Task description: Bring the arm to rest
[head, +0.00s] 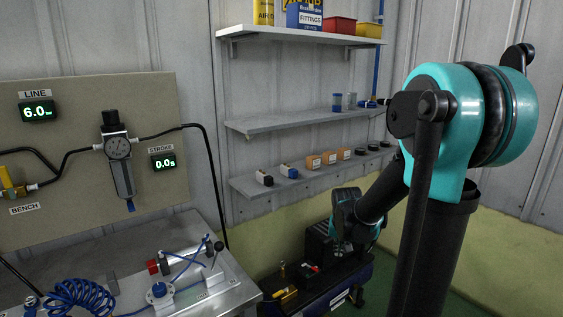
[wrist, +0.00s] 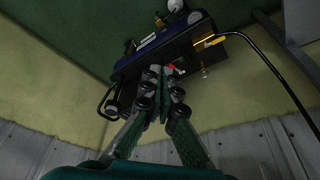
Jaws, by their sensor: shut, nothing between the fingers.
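My teal and black arm (head: 470,120) fills the right of the head view, its upper part raised and its forearm reaching down and left toward the wall. In the head view the wrist end hides most of my gripper. In the wrist view my gripper (wrist: 160,74) shows with its fingers together, shut and empty. Beyond the fingertips is a dark blue and black machine (wrist: 137,65) on the floor. I cannot tell whether the fingers touch it.
The machine (head: 318,297) stands right of a metal bench (head: 220,300) bearing a cylinder (head: 183,260) and a coiled blue hose (head: 80,296). Wall shelves (head: 290,122) with small parts are above. A black hose (head: 213,170) hangs beside the gauge panel (head: 60,100).

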